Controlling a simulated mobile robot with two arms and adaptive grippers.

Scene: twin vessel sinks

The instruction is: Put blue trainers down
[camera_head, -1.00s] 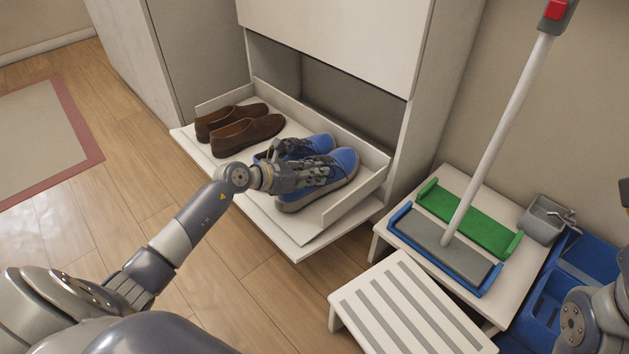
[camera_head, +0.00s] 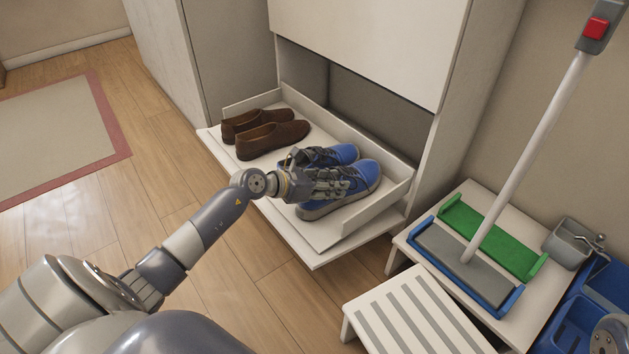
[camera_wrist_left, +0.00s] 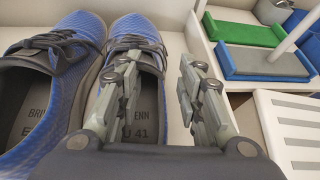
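Two blue trainers with grey soles sit side by side in the pull-out shoe tray (camera_head: 330,240): the far trainer (camera_head: 346,153) and the near trainer (camera_head: 369,174). My left gripper (camera_head: 340,187) is low over the near trainer and hides part of it. In the left wrist view, the near trainer is the right-hand one (camera_wrist_left: 135,27) and the far trainer (camera_wrist_left: 82,28) is on the left. My left gripper's fingers (camera_wrist_left: 160,90) are apart. One finger is over the near trainer's opening, the other beyond its outer side.
Brown shoes (camera_head: 272,140) stand at the tray's left end. A white striped step stool (camera_head: 415,315) and a low white bench holding a mop (camera_head: 460,262) and a green tray (camera_head: 490,236) are at right. Blue bins (camera_head: 575,325) stand beyond.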

